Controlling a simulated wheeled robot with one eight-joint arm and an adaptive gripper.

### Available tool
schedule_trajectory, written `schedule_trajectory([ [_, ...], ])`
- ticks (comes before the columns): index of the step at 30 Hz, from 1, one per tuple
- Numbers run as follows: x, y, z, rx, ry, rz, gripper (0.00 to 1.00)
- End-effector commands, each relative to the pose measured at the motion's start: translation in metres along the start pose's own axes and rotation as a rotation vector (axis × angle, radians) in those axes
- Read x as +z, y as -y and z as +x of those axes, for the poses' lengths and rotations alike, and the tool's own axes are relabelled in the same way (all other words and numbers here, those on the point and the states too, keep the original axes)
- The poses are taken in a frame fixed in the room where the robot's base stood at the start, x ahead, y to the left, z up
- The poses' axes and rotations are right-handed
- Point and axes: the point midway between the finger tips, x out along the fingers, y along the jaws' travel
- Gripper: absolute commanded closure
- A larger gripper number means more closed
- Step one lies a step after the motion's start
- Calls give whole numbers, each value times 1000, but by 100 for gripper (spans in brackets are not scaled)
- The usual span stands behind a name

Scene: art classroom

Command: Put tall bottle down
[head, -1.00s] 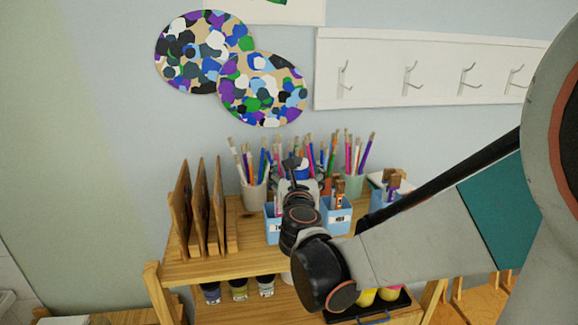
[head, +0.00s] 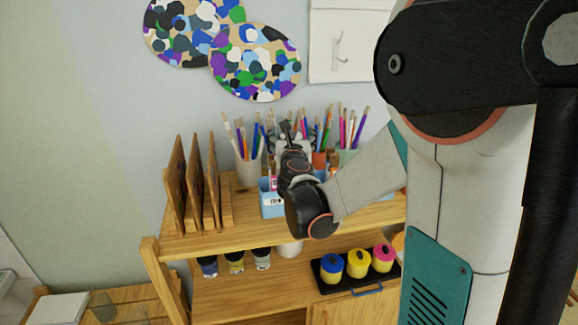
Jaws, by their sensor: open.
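My gripper (head: 288,132) is at the back of the wooden shelf's top board (head: 350,215), among the cups of brushes. It is open, and its fingertips are small and partly lost against the brushes. My wrist and forearm cover much of what is around it. I cannot make out a tall bottle; it may be hidden behind my arm. A white rounded thing (head: 289,250) shows in part under the top board, below my wrist; I cannot tell what it is.
Upright wooden boards (head: 198,190) stand left of my arm. A pale cup of brushes (head: 246,172) and a blue bin (head: 271,205) are close to my gripper. Below are small jars (head: 235,262) and a black tray (head: 340,284) with colourful pots. The top board's front right is clear.

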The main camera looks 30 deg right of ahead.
Motion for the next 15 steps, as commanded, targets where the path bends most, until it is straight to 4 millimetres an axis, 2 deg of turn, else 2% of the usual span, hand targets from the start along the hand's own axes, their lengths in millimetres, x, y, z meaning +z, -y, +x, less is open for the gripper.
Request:
schedule_trajectory([
  [4,0,0,0,0,0,0,21],
  [5,0,0,0,0,0,0,26],
  [12,0,0,0,0,0,0,80],
  [15,0,0,0,0,0,0,100],
])
